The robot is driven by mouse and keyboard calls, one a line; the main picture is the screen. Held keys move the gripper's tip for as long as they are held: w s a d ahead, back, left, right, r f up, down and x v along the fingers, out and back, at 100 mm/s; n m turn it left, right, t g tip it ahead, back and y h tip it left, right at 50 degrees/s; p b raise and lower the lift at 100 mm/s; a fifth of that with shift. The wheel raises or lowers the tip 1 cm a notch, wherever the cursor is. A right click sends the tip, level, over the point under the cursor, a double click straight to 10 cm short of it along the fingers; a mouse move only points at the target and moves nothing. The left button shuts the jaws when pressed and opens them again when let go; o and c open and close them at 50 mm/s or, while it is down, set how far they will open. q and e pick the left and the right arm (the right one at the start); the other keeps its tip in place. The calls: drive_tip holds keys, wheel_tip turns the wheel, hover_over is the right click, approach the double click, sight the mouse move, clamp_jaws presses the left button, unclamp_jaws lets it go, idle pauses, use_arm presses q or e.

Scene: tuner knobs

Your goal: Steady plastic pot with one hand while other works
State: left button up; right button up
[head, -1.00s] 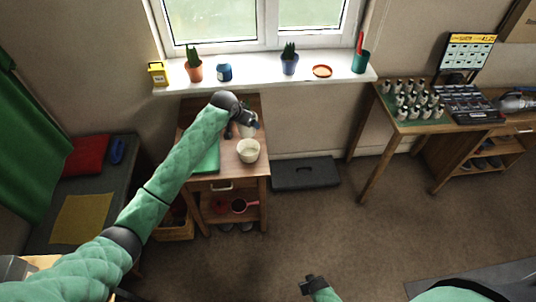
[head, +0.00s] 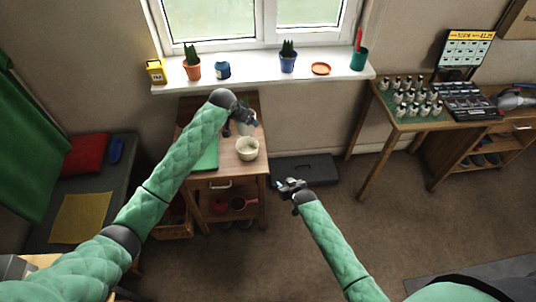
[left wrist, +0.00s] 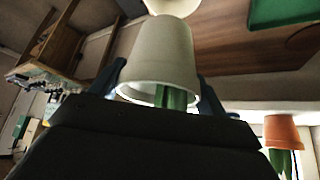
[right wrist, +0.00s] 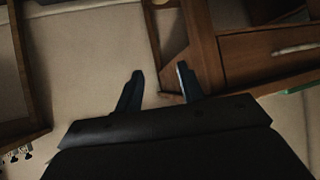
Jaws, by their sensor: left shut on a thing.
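A pale plastic pot (left wrist: 162,52) stands between the two fingers of my left gripper (left wrist: 162,95) in the left wrist view. Something green (left wrist: 171,97) shows inside its rim. The left gripper is shut on the pot. In the head view, the left gripper (head: 246,120) is over the back right of the small wooden table (head: 208,183) and partly covers the pot (head: 250,128). My right gripper (head: 289,186) is to the right of the table, in front of a dark case. Its fingers are apart and empty in the right wrist view (right wrist: 160,90).
A cream bowl (head: 247,150) stands on the table just in front of the pot. A green mat (head: 207,157) lies to its left. Potted cacti (head: 192,68) stand on the windowsill. The dark case (head: 306,170) lies on the floor. A bottle-laden desk (head: 410,122) is at right.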

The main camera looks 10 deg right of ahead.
sight(254, 141)
drive_tip(key=w+a+r, duration=0.1)
drive_tip(key=a+r, duration=0.1)
drive_tip(key=r, duration=0.3)
drive_tip(key=w+a+r+t+y, duration=0.1)
drive_tip(key=w+a+r, duration=0.1)
drive_tip(key=r, duration=0.3)
drive_tip(key=w+a+r+t+y, duration=0.1)
drive_tip(key=w+a+r, duration=0.1)
drive_tip(key=r, duration=0.3)
drive_tip(key=shift+w+a+r, duration=0.1)
drive_tip(key=shift+a, duration=0.2)
drive_tip(key=shift+w+a, duration=0.1)
drive_tip(key=shift+a, duration=0.05)
drive_tip(key=shift+w+a, duration=0.15)
drive_tip(key=shift+w, duration=0.15)
drive_tip(key=x, duration=1.1)
drive_tip(key=shift+f, duration=0.2)
clamp_jaws()
